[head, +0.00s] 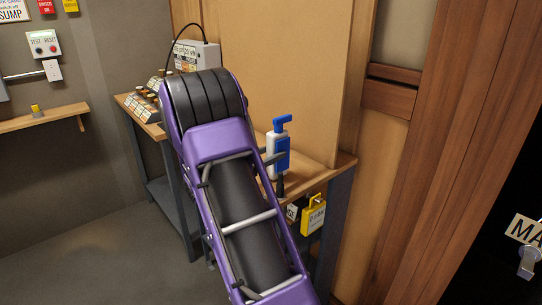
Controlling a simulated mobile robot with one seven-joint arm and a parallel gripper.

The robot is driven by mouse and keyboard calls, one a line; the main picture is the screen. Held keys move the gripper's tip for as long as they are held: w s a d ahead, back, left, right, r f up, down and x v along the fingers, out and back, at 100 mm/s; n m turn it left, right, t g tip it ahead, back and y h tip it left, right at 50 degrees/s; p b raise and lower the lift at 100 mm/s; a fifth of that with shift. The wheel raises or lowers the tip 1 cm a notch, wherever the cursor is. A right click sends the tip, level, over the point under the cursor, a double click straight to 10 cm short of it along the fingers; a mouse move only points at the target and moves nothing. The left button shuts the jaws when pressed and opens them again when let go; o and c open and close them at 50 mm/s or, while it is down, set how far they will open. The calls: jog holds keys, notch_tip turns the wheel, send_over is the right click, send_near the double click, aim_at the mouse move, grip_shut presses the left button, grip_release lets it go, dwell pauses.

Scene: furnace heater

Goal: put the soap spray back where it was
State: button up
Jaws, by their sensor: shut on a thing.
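The soap spray (282,152) is a small white bottle with a blue panel and a blue trigger head. It is upright in the head view, just right of my purple arm. My gripper (275,157) is mostly hidden behind my arm; a dark finger shows against the bottle's side, and it is shut on the soap spray. The bottle is over or at the front of the wooden bench top (315,170). I cannot tell whether its base touches the bench.
A yellow padlock-shaped tag (313,217) hangs at the bench's front edge. A grey control box (196,55) and small labelled blocks (146,100) stand at the bench's left end. A wooden panel (290,70) rises behind. A wall shelf (45,118) is at left; floor there is clear.

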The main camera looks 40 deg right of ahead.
jog(key=shift+f, duration=0.1)
jog(key=o, duration=0.7)
jog(key=shift+a+r, duration=0.1)
jog(key=shift+r, duration=0.1)
jog(key=s+a, duration=0.1)
jog(key=a, duration=1)
jog(key=shift+a+f+p, duration=0.3)
jog(key=shift+a+p, duration=0.1)
